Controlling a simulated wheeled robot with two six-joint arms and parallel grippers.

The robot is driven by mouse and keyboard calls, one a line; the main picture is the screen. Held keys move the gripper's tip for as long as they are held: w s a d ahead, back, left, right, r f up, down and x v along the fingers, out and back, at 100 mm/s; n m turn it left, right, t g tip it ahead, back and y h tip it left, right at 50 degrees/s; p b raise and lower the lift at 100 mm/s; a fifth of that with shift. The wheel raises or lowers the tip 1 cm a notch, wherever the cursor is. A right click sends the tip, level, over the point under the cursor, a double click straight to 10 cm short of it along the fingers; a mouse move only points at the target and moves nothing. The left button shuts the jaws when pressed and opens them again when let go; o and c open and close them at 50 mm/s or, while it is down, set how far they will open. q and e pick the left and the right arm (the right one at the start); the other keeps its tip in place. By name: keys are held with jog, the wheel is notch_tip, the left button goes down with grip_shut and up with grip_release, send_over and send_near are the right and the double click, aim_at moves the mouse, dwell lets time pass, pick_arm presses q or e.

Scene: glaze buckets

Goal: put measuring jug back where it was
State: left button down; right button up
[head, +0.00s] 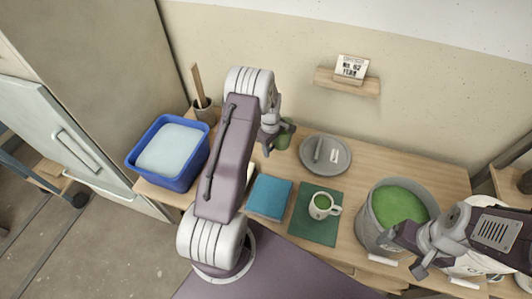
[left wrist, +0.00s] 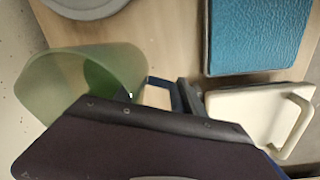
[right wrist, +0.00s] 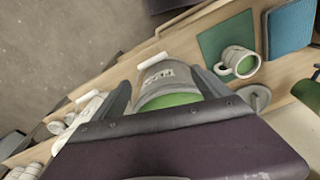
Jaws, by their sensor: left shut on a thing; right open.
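The measuring jug (head: 285,136) is translucent green. My left gripper (head: 270,138) is shut on its handle, near the back of the table between the pot and the grey round tray. In the left wrist view the jug (left wrist: 85,85) lies across the picture and its handle (left wrist: 159,95) is between the fingers. I cannot tell whether its base touches the table. My right gripper (head: 412,252) is open and empty at the front of the grey bucket (head: 365,225) of green glaze. The bucket (right wrist: 165,78) shows between its fingers in the right wrist view.
A blue tub (head: 165,180) and a pot (head: 205,113) with sticks stand at the left. The grey tray (head: 333,168) lies at the back. A blue pad (head: 269,197) and a white mug (head: 320,206) on a green mat (head: 312,230) are in front. A shelf (head: 325,80) is above.

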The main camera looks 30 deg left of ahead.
aim_at(265, 159)
pick_arm(q)
jog(key=a, duration=0.1)
jog(key=a+f, duration=0.1)
jog(key=shift+a+f, duration=0.3)
jog(key=shift+a, duration=0.05)
notch_tip(265, 159, down, 3)
jog(key=shift+s+f, duration=0.1)
jog(key=shift+s, duration=0.05)
jog(key=shift+f, duration=0.45)
jog(key=c, duration=0.7)
grip_release()
jog(key=shift+f, duration=0.1)
